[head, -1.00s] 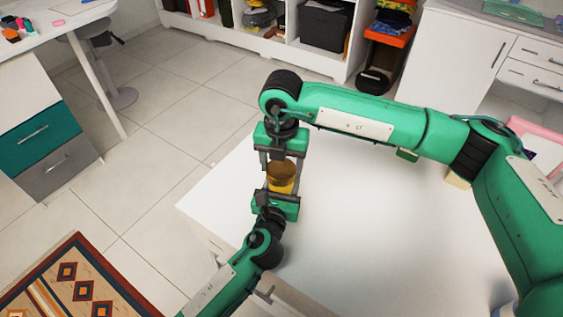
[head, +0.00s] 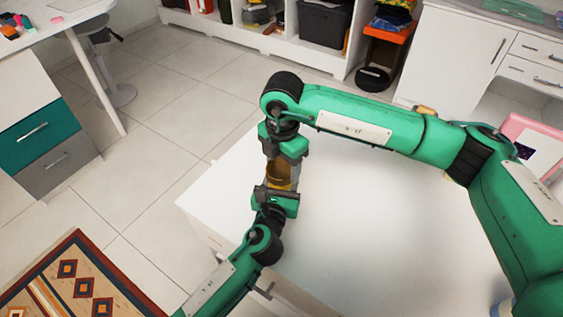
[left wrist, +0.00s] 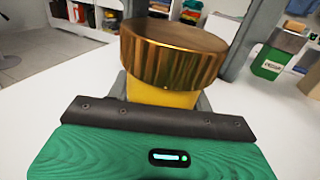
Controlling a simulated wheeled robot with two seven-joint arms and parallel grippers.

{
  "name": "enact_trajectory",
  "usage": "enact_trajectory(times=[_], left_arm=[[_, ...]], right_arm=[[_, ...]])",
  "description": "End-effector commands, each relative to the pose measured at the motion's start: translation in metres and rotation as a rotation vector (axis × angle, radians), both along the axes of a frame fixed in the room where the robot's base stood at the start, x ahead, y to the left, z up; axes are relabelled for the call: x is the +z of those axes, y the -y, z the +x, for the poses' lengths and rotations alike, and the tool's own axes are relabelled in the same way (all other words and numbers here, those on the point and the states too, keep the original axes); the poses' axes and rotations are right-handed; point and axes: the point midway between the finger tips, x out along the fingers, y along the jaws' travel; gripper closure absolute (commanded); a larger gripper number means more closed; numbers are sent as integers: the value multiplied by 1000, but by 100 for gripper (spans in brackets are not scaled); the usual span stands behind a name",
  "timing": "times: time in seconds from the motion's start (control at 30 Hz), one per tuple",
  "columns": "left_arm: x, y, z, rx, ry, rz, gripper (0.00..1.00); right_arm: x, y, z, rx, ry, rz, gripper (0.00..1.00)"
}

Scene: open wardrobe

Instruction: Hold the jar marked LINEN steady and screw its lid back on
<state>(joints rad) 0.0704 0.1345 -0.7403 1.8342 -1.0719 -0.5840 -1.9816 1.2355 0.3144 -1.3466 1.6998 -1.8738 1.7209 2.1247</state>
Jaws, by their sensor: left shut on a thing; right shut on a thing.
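The jar is yellow (left wrist: 160,96), and a ribbed gold-brown lid (left wrist: 172,58) sits on top of it in the left wrist view. I cannot tell whether the lid is fully seated, and no LINEN marking shows. My left gripper (head: 279,190) is shut on the jar from the front, below the lid. My right gripper (head: 284,163) reaches over from the far side and is shut on the lid. Its grey fingers stand on either side of the lid in the left wrist view. In the head view it partly hides the lid and jar.
Jar and grippers are above the left part of a white table (head: 400,240), whose surface is largely bare. My right arm spans the table's back. Shelves (head: 275,42) stand behind, across open floor.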

Motion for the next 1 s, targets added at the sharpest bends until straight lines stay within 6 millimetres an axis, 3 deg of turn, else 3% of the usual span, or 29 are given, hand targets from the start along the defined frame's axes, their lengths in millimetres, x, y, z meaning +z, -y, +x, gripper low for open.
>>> enact_trajectory(times=[0.3, 0.5, 0.93, 0.97, 1.0], left_arm=[[-1, 0, 0, 0, -2, 1, 100], [-1, 0, 0, 0, -2, 1, 100], [-1, 0, 0, 0, -2, 1, 100], [-1, 0, 0, 0, -2, 1, 100], [-1, 0, 0, 0, -2, 1, 100]], right_arm=[[1, 1, -3, -529, 0, 1, 58], [1, 0, -4, -775, -1, 2, 58], [1, 1, -4, -846, 1, 2, 58], [1, 1, -4, -846, 1, 2, 31], [1, 1, -4, -845, 1, 2, 23]])
